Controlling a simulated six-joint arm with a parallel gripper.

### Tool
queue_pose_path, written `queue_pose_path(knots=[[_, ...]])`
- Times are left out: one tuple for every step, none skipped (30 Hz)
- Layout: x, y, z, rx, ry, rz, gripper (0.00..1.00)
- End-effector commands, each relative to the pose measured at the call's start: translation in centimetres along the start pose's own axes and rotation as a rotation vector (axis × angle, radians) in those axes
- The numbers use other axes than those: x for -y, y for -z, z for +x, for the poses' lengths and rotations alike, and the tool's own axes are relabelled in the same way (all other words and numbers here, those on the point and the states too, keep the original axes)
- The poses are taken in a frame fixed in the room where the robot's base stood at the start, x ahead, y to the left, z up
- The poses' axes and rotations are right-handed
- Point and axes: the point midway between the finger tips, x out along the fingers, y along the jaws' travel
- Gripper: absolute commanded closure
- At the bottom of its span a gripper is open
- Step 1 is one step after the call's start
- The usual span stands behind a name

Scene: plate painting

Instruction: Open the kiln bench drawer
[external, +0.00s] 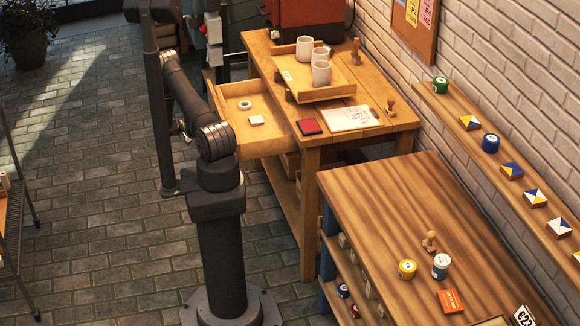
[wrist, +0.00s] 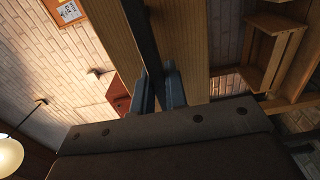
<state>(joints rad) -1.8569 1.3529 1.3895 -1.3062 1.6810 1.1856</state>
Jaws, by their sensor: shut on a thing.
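The kiln bench (external: 310,152) is a light wooden table in the external view. Its drawer (external: 233,91) is pulled well out to the left, with a white ring and a pale square block inside. In the wrist view, my gripper (wrist: 162,88) is shut on a long dark bar, the drawer handle (wrist: 143,30), which runs along the wooden drawer front (wrist: 108,30). In the external view I cannot make out the handle or fingertips behind my arm.
On the bench stand a wooden tray (external: 345,88) with white mugs, a red pad (external: 309,127) and a white sheet (external: 347,117). A striped wooden table (external: 390,210) is at front right, a wall shelf (external: 455,128) beyond it. Paved floor left of the drawer is clear.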

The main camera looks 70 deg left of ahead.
Motion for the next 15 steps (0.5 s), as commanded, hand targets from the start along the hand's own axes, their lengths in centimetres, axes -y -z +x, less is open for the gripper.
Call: queue_pose_path(knots=[[0.00, 0.03, -0.01, 0.000, 0.001, 0.000, 1.00], [0.00, 0.03, 0.00, 0.000, 0.001, 0.000, 1.00], [0.00, 0.03, 0.00, 0.000, 0.001, 0.000, 1.00], [0.00, 0.03, 0.01, 0.000, 0.001, 0.000, 1.00], [0.00, 0.03, 0.01, 0.000, 0.001, 0.000, 1.00], [-0.01, 0.04, 0.02, 0.000, 0.001, 0.001, 1.00], [0.00, 0.04, 0.02, 0.000, 0.001, 0.001, 1.00], [-0.01, 0.04, 0.03, 0.000, 0.001, 0.001, 0.81], [-0.01, 0.04, 0.03, 0.000, 0.001, 0.001, 0.74], [-0.01, 0.04, 0.03, 0.000, 0.001, 0.001, 0.68], [-0.01, 0.04, 0.03, 0.000, 0.001, 0.001, 0.65], [-0.01, 0.04, 0.03, 0.000, 0.001, 0.001, 0.65], [-0.01, 0.03, 0.04, 0.000, 0.001, 0.001, 0.65], [-0.01, 0.03, 0.04, 0.000, 0.001, 0.001, 0.65], [-0.01, 0.03, 0.04, 0.000, 0.001, 0.001, 0.65]])
